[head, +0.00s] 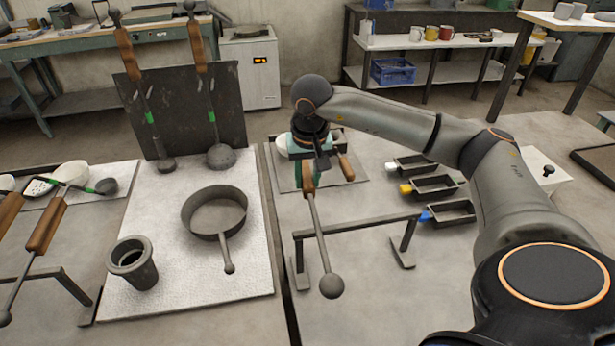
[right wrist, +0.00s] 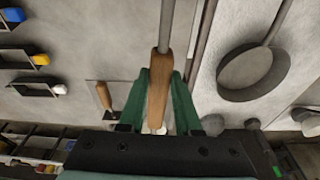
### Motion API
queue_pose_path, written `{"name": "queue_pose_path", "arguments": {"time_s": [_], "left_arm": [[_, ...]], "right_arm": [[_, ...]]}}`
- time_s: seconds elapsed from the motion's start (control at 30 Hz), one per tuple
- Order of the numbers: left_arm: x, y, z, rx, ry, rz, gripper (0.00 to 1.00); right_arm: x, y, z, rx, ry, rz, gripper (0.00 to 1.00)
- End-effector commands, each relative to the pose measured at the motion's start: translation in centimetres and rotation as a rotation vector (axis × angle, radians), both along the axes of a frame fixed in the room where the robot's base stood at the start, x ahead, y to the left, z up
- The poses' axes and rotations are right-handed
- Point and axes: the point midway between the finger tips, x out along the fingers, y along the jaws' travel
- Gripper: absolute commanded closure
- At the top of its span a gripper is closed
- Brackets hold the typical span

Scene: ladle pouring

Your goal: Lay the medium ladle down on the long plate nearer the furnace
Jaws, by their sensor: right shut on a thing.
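My right gripper (head: 309,172) is shut on the wooden handle (right wrist: 160,90) of a ladle. Its rod runs toward me from the handle to a round knob (head: 331,286), past a low metal rack (head: 360,226). The ladle's bowl end is hidden behind my gripper, so I cannot judge its size. A flat grey plate (head: 357,179) lies under and beside the gripper; its far part is hidden. Another long plate (head: 30,201) lies at the far left, with white bowls and a green-banded ladle bowl (head: 106,186) over it. My left gripper is not in view.
Two ladles lean on a dark board (head: 180,105). A ring-shaped pan (head: 215,212) and a crucible-like cup (head: 132,262) stand on a pale slab (head: 190,285). Several small moulds (head: 432,187) sit at right. A white cabinet (head: 250,68) with an orange display stands behind.

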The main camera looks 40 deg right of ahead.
Motion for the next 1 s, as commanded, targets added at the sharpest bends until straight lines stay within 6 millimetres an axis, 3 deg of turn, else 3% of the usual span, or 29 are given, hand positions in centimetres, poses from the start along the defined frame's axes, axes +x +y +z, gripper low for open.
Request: {"name": "queue_pose_path", "arguments": {"time_s": [0.47, 0.5, 0.77, 1.0], "left_arm": [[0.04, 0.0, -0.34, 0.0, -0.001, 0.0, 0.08], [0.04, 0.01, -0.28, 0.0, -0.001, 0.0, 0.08], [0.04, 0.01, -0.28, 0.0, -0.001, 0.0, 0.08], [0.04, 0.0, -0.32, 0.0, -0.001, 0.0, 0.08]], "right_arm": [[0.14, -0.02, -0.25, 0.0, -0.007, 0.0, 1.0], [0.14, -0.01, -0.18, 0.0, -0.007, 0.0, 0.63], [0.06, 0.0, -0.34, 0.0, -0.004, 0.0, 0.34], [-0.12, 0.03, -0.68, -0.001, 0.006, 0.0, 0.33]]}}
